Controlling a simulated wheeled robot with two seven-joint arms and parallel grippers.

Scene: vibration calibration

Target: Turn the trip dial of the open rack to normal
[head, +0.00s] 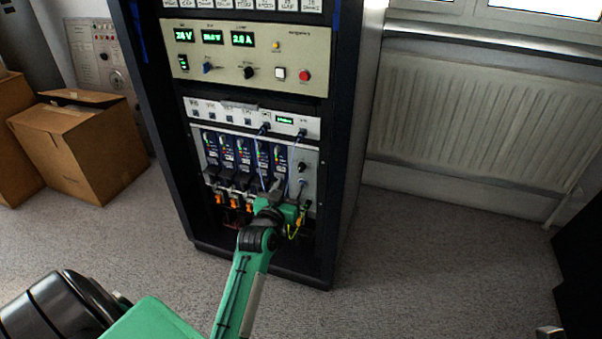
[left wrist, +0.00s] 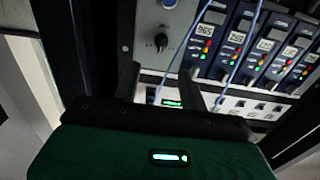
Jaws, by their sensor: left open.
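The open rack (head: 340,130) stands in the middle of the head view. Its trip dial, a small black knob (head: 302,167), sits on the grey panel right of the row of blue modules (head: 245,158). In the left wrist view the black dial (left wrist: 160,42) shows just beyond my fingertips, roughly centred between them. My left gripper (head: 284,190) is in front of the lower part of the modules, below the dial in the head view. Its two dark fingers (left wrist: 161,72) are apart with nothing between them. The dial's markings are too small to read. My right gripper is not in view.
Blue cables (head: 264,150) hang in front of the modules close to my gripper; one (left wrist: 185,50) passes right of the dial. A power panel (head: 250,58) with green displays is above. Cardboard boxes (head: 85,145) stand left, a radiator (head: 465,120) right. Floor right of the rack is clear.

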